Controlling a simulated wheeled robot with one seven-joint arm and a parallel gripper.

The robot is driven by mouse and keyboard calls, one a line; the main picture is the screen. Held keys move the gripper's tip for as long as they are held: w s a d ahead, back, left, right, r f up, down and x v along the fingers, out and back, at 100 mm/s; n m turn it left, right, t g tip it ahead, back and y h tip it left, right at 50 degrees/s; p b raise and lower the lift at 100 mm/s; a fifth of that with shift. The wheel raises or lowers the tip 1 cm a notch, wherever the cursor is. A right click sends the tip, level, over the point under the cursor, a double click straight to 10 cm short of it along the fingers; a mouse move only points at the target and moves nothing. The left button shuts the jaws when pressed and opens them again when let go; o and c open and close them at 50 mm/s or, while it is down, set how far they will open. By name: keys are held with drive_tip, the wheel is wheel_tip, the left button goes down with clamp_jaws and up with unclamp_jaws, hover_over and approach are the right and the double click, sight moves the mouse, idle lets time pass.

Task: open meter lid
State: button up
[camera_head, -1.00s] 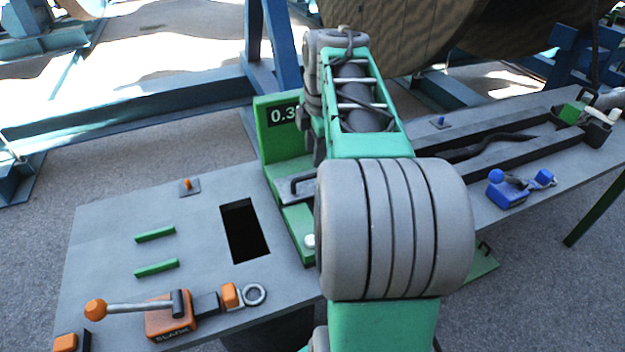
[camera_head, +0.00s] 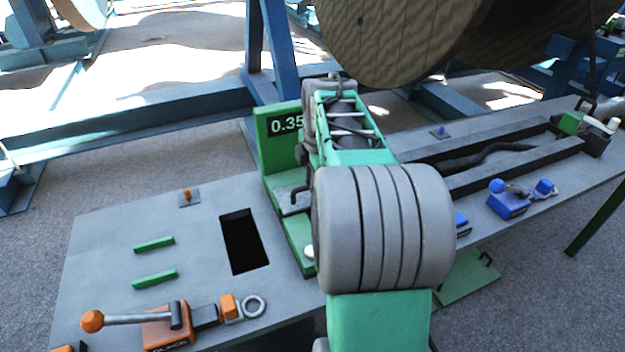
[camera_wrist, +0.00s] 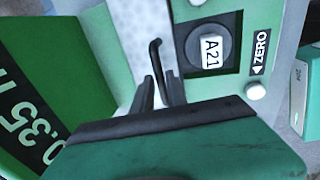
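The green meter (camera_head: 277,149) stands on the grey bench with a black "0.35" plate on its upright panel, and the plate also shows in the wrist view (camera_wrist: 30,105). A black bent handle (camera_wrist: 157,62) sits by the pale grey lid (camera_wrist: 140,30). The handle also shows in the head view (camera_head: 299,193). My gripper (camera_wrist: 159,85) has its two dark fingers close together with the handle between them, seemingly shut on it. A round dial marked A21 (camera_wrist: 209,50) and a ZERO label (camera_wrist: 260,52) show beside the lid. My arm hides my gripper in the head view.
A dark rectangular opening (camera_head: 243,240), two green bars (camera_head: 154,244) and an orange lever clamp (camera_head: 167,328) lie left of the meter. A blue clamp (camera_head: 508,203) and a slotted track lie to the right. A large cable reel (camera_head: 390,40) stands behind.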

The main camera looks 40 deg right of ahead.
clamp_jaws()
idle(1.0)
